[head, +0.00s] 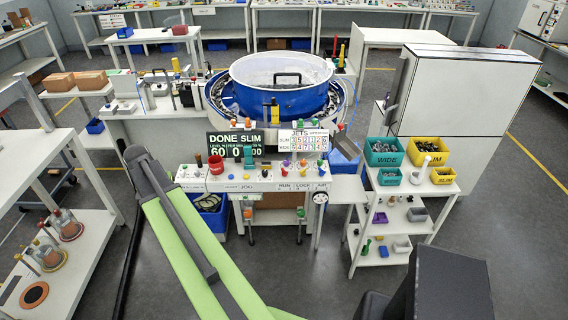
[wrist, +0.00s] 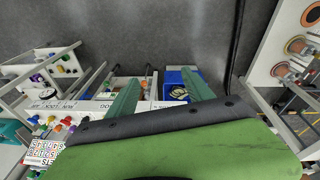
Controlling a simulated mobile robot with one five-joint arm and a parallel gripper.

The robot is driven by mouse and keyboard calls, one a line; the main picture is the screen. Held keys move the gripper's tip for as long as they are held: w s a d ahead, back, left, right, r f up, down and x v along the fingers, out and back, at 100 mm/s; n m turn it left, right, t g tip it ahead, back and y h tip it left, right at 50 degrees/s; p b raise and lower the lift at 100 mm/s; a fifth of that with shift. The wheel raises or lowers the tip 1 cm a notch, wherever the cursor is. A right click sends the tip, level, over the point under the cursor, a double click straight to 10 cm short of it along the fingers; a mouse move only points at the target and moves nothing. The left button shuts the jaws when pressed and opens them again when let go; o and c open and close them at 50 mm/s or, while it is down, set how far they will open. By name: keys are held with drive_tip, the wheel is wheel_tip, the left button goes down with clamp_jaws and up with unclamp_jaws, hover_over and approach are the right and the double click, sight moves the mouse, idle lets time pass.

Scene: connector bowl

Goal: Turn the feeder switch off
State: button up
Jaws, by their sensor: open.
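The bowl feeder is a large blue bowl (head: 280,103) with a pale inside, in the back middle of the head view. The white control panel (head: 262,186) in front of it carries several coloured knobs and levers, with labels such as JOG, RUN, LOCK and AIR. I cannot tell which control is the feeder switch. In the wrist view the panel (wrist: 150,104) is partly hidden behind my gripper. My gripper (wrist: 160,78) has two teal fingers spread apart, with nothing between them. I cannot make out the fingertips in the head view.
A dark display (head: 236,144) reading DONE SLIM stands behind the panel, beside a JETS card (head: 303,140). A shelf cart (head: 385,256) with green and yellow bins stands at the right. A white bench (head: 75,255) is at the left.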

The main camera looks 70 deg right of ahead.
drive_tip(key=s+d+r+m+h+p, duration=0.1)
drive_tip(key=s+d+r+m, duration=0.3)
drive_tip(key=d, duration=0.7)
drive_tip(key=s+d+f+m+p, duration=0.1)
drive_tip(key=s+d+m, duration=0.1)
drive_tip(key=s+d, duration=0.65)
drive_tip(key=m+g+h, duration=0.1)
drive_tip(key=m+g, duration=0.1)
drive_tip(key=m, duration=0.3)
approach(284, 169)
drive_tip(key=b+x, duration=0.8)
drive_tip(key=b, duration=0.7)
drive_tip(key=shift+a+f, duration=0.1)
drive_tip(key=shift+s, duration=0.1)
clamp_jaws()
